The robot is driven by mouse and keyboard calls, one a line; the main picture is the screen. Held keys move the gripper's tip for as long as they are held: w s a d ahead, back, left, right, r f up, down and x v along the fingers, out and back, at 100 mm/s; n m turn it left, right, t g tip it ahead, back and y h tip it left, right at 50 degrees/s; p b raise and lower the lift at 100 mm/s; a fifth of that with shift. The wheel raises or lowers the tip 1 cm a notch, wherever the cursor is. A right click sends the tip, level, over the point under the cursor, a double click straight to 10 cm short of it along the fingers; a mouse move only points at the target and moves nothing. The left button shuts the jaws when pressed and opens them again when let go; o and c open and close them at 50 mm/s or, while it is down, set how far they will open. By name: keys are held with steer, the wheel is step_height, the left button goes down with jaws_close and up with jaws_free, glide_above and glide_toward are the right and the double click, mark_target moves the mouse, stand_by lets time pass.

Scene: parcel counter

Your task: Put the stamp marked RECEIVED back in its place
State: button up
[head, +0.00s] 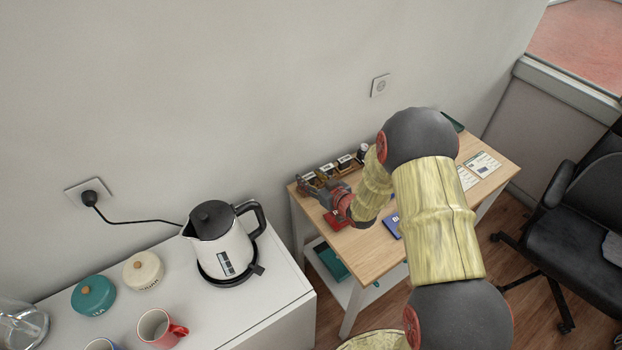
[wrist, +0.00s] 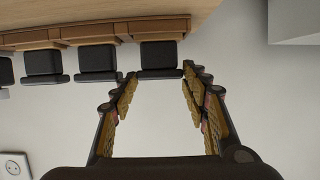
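My gripper (head: 312,187) is at the left end of a wooden stamp rack (wrist: 150,28) at the back of the desk. In the wrist view my gripper (wrist: 158,72) is open, with its two fingers apart. A black block, apparently a stamp (wrist: 159,56), shows at the rack between or just beyond the fingertips; I cannot tell whether they touch it. More black stamps (wrist: 97,60) stand in a row beside it. In the head view, stamps (head: 345,161) show in the rack. No label is readable, so I cannot tell which is RECEIVED.
The wooden desk (head: 370,255) carries a red pad (head: 336,221), a blue pad (head: 391,226), a dark bottle (head: 363,152) and printed cards (head: 483,164). The wall is close behind the rack. A white counter with a kettle (head: 225,245) stands left; a black chair (head: 570,220) stands right.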

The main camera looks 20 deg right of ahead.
steer(key=shift+o, duration=0.7)
steer(key=shift+p+v, duration=0.9)
steer(key=shift+v, duration=1.75)
steer(key=o, duration=0.3)
steer(key=shift+o, duration=1.4)
